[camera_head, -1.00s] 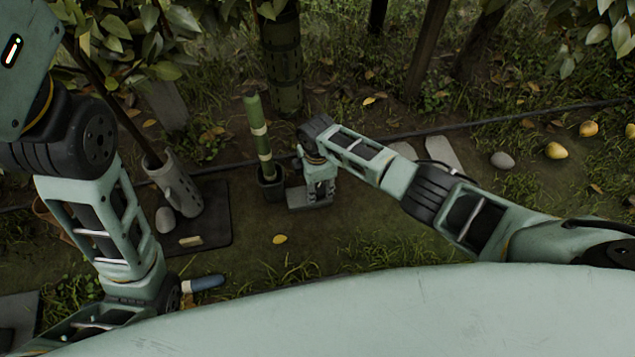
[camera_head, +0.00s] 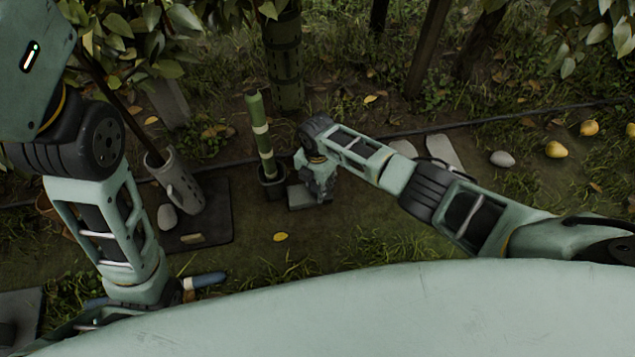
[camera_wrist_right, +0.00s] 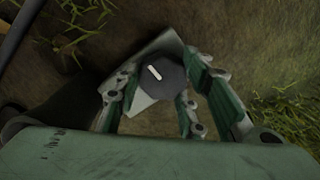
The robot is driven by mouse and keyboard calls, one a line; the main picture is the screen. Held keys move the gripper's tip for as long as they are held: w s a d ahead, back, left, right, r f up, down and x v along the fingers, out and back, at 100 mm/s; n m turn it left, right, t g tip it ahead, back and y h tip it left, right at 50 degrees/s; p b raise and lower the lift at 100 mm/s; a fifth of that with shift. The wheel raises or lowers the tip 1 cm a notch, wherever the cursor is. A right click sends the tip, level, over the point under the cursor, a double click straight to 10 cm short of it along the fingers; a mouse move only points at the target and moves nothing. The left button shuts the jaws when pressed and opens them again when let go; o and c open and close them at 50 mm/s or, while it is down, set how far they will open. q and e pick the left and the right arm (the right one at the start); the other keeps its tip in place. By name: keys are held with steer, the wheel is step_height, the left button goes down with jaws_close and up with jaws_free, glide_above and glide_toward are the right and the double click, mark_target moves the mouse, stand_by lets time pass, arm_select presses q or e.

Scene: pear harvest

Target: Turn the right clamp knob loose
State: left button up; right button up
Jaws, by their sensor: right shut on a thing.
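The right clamp knob (camera_wrist_right: 172,76) is dark and faceted, with a short white mark on top, in the right wrist view. A pale pointed piece shows beside it. My right gripper (camera_wrist_right: 155,100) has its green fingers on both sides of the knob and is shut on it. In the head view my right gripper (camera_head: 320,182) points down over a small grey block (camera_head: 300,198), and it hides the knob. The left arm hangs down at the left; its fingers do not show.
A green banded post (camera_head: 262,135) stands in a dark pot (camera_head: 272,182) just left of my right gripper. A grey perforated tube (camera_head: 178,185) leans on a dark mat (camera_head: 215,225). A blue-ended tool (camera_head: 208,280) lies partly behind my left arm. Yellow pears (camera_head: 555,150) lie at right.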

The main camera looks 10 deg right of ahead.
mark_target(316, 185)
steer(key=shift+w+r, duration=0.15)
steer(key=shift+w, duration=0.2)
steer(key=o, duration=1)
steer(key=shift+a, duration=0.1)
steer(key=shift+o, duration=0.2)
steer(key=shift+s, duration=0.15)
step_height(316, 185, up, 12)
